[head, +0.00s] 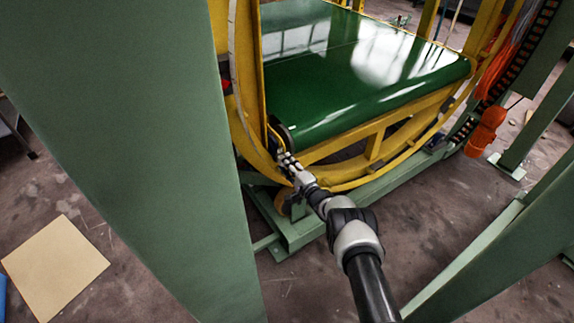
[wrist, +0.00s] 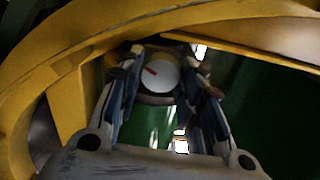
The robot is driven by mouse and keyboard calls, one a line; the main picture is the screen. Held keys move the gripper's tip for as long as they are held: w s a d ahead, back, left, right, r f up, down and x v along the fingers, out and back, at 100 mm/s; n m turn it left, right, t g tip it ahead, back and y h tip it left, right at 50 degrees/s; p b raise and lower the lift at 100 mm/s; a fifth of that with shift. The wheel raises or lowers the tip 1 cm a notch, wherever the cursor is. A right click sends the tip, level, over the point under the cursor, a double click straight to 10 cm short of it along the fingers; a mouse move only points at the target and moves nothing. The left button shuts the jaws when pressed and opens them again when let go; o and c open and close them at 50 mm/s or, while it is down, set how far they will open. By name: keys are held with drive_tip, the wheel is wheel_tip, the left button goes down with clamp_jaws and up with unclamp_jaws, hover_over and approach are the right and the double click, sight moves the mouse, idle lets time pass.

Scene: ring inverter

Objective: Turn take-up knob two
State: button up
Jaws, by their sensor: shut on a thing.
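A round white knob face (wrist: 158,72) with a red mark shows in the wrist view, between the fingertips of my gripper (wrist: 160,82). The red mark points to the upper left. The fingers stand on either side of the knob and are shut on it. In the head view my gripper (head: 285,160) reaches to the yellow frame at the near left corner of the green belt. The knob is too small or hidden to make out there. No number on the knob can be read.
The yellow ring frame (head: 362,180) curves around the green belt (head: 350,90). A wide green post (head: 130,130) stands close on the left. A green base beam (head: 400,170) runs below the ring. A tan sheet (head: 55,270) lies on the floor. Bare floor shows at the lower right.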

drive_tip(key=shift+m, duration=0.6)
drive_tip(key=o, duration=1.1)
drive_tip(key=shift+c, duration=0.2)
drive_tip(key=v, duration=1.2)
